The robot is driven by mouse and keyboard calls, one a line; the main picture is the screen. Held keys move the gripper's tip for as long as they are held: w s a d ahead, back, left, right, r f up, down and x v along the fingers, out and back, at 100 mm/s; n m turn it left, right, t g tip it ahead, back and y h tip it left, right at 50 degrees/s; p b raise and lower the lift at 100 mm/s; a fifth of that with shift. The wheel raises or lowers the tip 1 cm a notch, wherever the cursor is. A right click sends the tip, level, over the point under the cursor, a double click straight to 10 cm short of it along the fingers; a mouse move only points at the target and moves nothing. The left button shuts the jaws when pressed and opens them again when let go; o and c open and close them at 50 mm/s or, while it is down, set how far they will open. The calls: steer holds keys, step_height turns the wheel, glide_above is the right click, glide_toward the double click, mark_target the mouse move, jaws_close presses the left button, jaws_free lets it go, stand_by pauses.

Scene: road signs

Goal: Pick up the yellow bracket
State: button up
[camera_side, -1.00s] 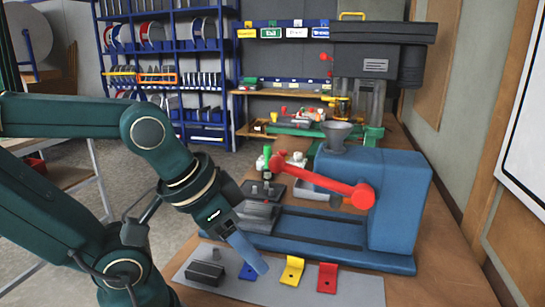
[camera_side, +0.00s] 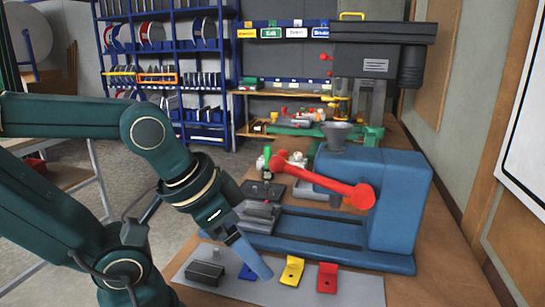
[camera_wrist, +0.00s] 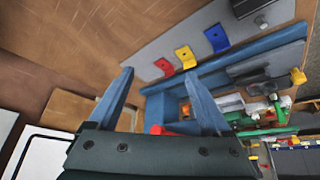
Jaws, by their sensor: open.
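The yellow bracket (camera_side: 292,270) is an L-shaped piece with a hole, standing on the grey mat (camera_side: 350,290) between a blue bracket (camera_side: 247,272) and a red bracket (camera_side: 328,278). My gripper (camera_side: 265,274) reaches down just left of the yellow bracket, with its blue finger partly in front of the blue bracket. In the wrist view my gripper (camera_wrist: 159,72) is open and empty, its two blue fingers spread wide. There the yellow bracket (camera_wrist: 186,57) lies beyond the fingertips, near the right finger. I see no contact with it.
A dark grey block (camera_side: 205,272) is on the mat's left part. A large blue press (camera_side: 400,205) with a red lever (camera_side: 325,182) stands behind the brackets. The bench is clear right of the mat.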

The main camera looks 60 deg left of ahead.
mark_target(295, 264)
steer(key=w+f+n+y, duration=0.1)
steer(key=w+f+n, duration=0.1)
steer(key=f+n, duration=0.1)
steer(key=w+a+f+n, duration=0.1)
steer(key=w+f+n, duration=0.1)
steer(key=f+n, duration=0.1)
steer(key=w+f+n+g+y, duration=0.1)
steer(key=w+f+n, duration=0.1)
steer(key=f+n, duration=0.2)
steer(key=shift+w+a+y, duration=0.1)
steer(key=shift+a+y, duration=0.05)
steer(key=shift+y, duration=0.15)
steer(key=shift+m+g, duration=0.6)
steer(key=shift+m, duration=0.3)
steer(key=f, duration=0.1)
steer(key=s+f, duration=0.1)
steer(key=d+f, duration=0.1)
steer(key=f, duration=0.1)
steer(key=shift+s+d, duration=0.1)
steer(key=shift+s, duration=0.3)
steer(key=w+a, duration=0.2)
steer(key=w, duration=0.1)
steer(key=w+a, duration=0.5)
steer(key=shift+w+a, duration=0.25)
steer(key=shift+w, duration=0.15)
steer(key=shift+w+a+f, duration=0.2)
steer(key=shift+w+f, duration=0.1)
steer(key=shift+f, duration=0.2)
